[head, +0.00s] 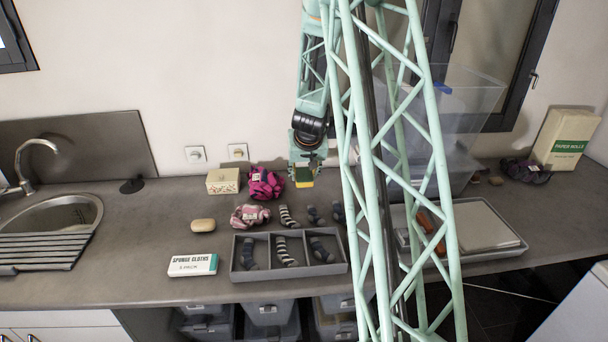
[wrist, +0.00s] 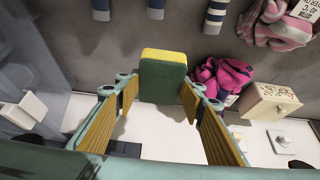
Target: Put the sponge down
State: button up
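The sponge (head: 304,177), green with a yellow face, is at the lower end of my gripper (head: 305,162) in the head view, above the back of the counter. In the wrist view the sponge (wrist: 163,78) sits between the tips of my gripper (wrist: 162,88), with a finger pad against each side. The gripper is shut on it. The sponge looks clear of the counter, though its exact height is hard to tell.
The grey counter (head: 140,240) holds a divided tray (head: 240,277) with socks, loose socks in front of the gripper, a magenta cloth bundle (head: 264,183), a small box (head: 222,181) and a sponge cloths box (head: 193,265). Clear bins (head: 470,100) stand right.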

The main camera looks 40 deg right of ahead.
dwell(0.4)
jog(key=w+a+n+b, duration=0.1)
jog(key=a, duration=0.6)
jog(key=w+a+n+y+b, duration=0.1)
jog(key=a, duration=0.7)
jog(key=w+a+f+n+b, duration=0.1)
jog(key=w+a, duration=0.1)
jog(key=a, duration=0.6)
jog(key=shift+a+n+t+y, duration=0.15)
jog(key=shift+n+t+y, duration=0.15)
jog(key=shift+t, duration=0.1)
jog(key=s+a+n+y+b, duration=0.1)
jog(key=s+a+n+b, duration=0.1)
jog(key=a, duration=1.9)
jog(key=shift+s+f+n+y, duration=0.4)
jog(key=shift+s+n, duration=0.15)
jog(key=shift+n, duration=0.15)
jog(key=shift+a, duration=0.1)
